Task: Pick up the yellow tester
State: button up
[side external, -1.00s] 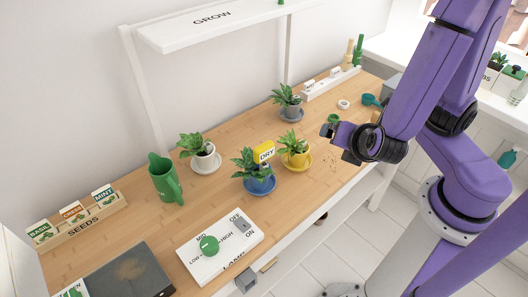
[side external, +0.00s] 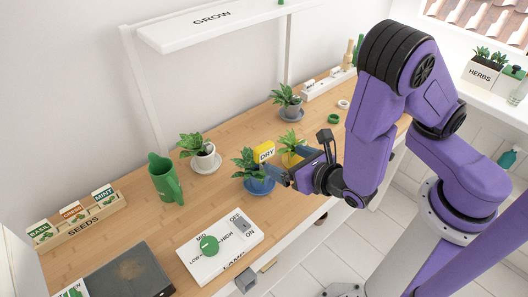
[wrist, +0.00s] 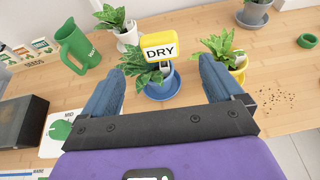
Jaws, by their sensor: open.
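The yellow tester (side external: 264,152), with a white face reading DRY, stands upright in the plant in the blue pot (side external: 259,185). It also shows in the wrist view (wrist: 159,47), near the top centre. My gripper (side external: 280,176) is close to the blue pot, on its right side in the side view. In the wrist view my gripper (wrist: 163,75) has its two blue fingers wide apart, with the tester and blue pot beyond and between them. Nothing is held. The tester's lower part is partly hidden by leaves.
A yellow pot (wrist: 237,70) with a plant stands just right of the blue one, partly hidden behind my gripper in the side view. A white pot (side external: 205,160), green watering can (side external: 164,180) and lamp switch panel (side external: 220,247) are nearby. Crumbs (wrist: 275,97) lie at right.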

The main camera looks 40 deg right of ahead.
aim_at(267, 152)
jog(key=x, duration=0.7)
jog(key=shift+x, duration=2.65)
jog(key=shift+f, duration=0.15)
jog(key=shift+a, duration=0.1)
jog(key=c, duration=1.1)
jog(key=shift+s, duration=0.1)
jog(key=shift+c, duration=0.2)
